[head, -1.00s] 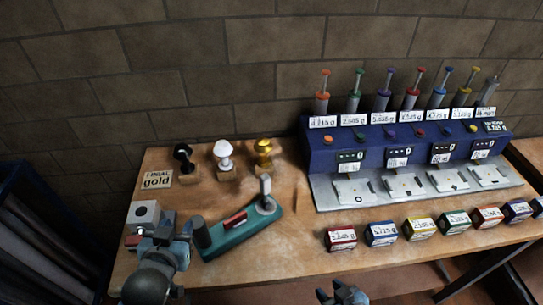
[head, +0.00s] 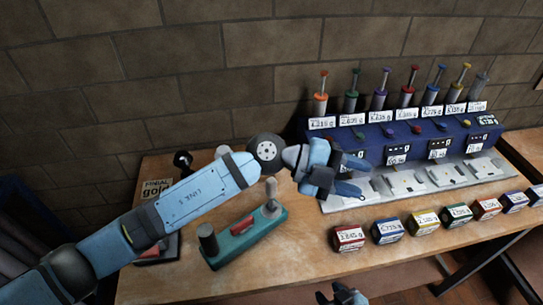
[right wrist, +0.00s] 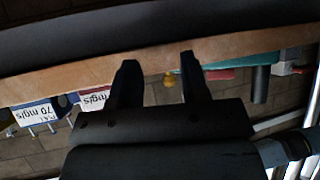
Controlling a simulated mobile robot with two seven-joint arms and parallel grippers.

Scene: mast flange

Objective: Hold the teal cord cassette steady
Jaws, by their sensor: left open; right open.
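The teal cord cassette (head: 247,240) lies on the table left of centre in the head view. It carries a dark cylinder (head: 208,240), a red piece (head: 242,224) and a grey post (head: 271,198). It also shows at the upper right of the right wrist view (right wrist: 268,60). My left gripper (head: 358,178) is open and empty, raised up and to the right of the cassette, in front of the dispenser row. My right gripper (head: 341,296) is open at the table's front edge, apart from the cassette; its two fingers show in the right wrist view (right wrist: 160,75).
A blue dispenser rack (head: 400,140) with several coloured plungers stands at the back right. Several labelled boxes line the table's front right, including a red one (head: 348,238). My left arm hides part of the gold sign (head: 155,188) and knobs. Table front centre (head: 290,265) is bare.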

